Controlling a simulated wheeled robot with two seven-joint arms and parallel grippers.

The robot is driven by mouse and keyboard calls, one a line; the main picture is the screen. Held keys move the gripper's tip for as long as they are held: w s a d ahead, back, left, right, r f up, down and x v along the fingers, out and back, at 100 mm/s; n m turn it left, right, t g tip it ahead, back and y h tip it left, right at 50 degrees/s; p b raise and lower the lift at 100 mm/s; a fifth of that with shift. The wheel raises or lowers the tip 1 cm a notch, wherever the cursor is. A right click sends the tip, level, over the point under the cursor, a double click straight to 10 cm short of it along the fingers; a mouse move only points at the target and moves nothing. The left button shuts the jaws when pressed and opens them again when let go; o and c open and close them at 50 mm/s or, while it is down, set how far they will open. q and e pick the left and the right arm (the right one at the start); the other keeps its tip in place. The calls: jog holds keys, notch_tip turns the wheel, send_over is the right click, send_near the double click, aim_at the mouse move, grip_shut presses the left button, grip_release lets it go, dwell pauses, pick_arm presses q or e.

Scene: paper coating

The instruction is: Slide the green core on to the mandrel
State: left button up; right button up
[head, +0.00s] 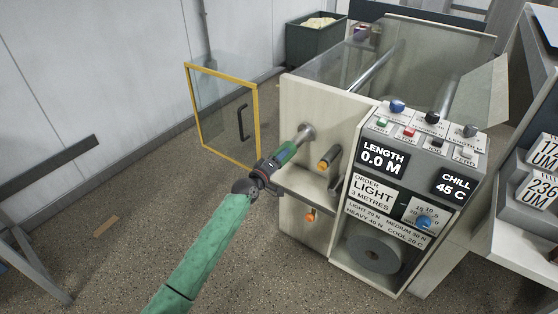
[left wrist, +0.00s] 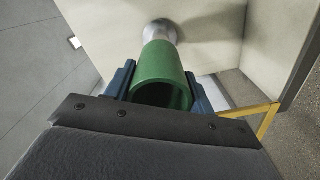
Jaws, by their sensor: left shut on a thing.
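The green core (head: 286,153) is a short hollow tube. My left gripper (head: 276,162) is shut on it, with a blue finger on each side of the tube in the left wrist view (left wrist: 162,92). The mandrel (head: 306,131) is a grey metal stub on the cream side panel of the machine. In the left wrist view the mandrel (left wrist: 160,30) stands right at the far end of the green core (left wrist: 160,72), roughly in line with it. I cannot tell how far the core is over the mandrel. My right gripper is not in view.
An orange-tipped lever (head: 328,160) and an orange knob (head: 310,216) are on the panel beside and below the mandrel. A yellow-framed clear guard door (head: 226,112) stands open at the left. The control panel (head: 420,150) reads length 0.0 m. A grey roll (head: 376,254) sits below.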

aim_at(297, 143)
pick_arm(q)
jog(key=shift+b+x, duration=1)
jog(key=shift+x, duration=1.85)
jog(key=shift+b+x, duration=1.3)
jog(key=shift+x, duration=1.35)
jog(key=o, duration=1)
jog(key=shift+o, duration=0.2)
jog(key=shift+b+v, duration=0.3)
jog(key=shift+v, duration=3.6)
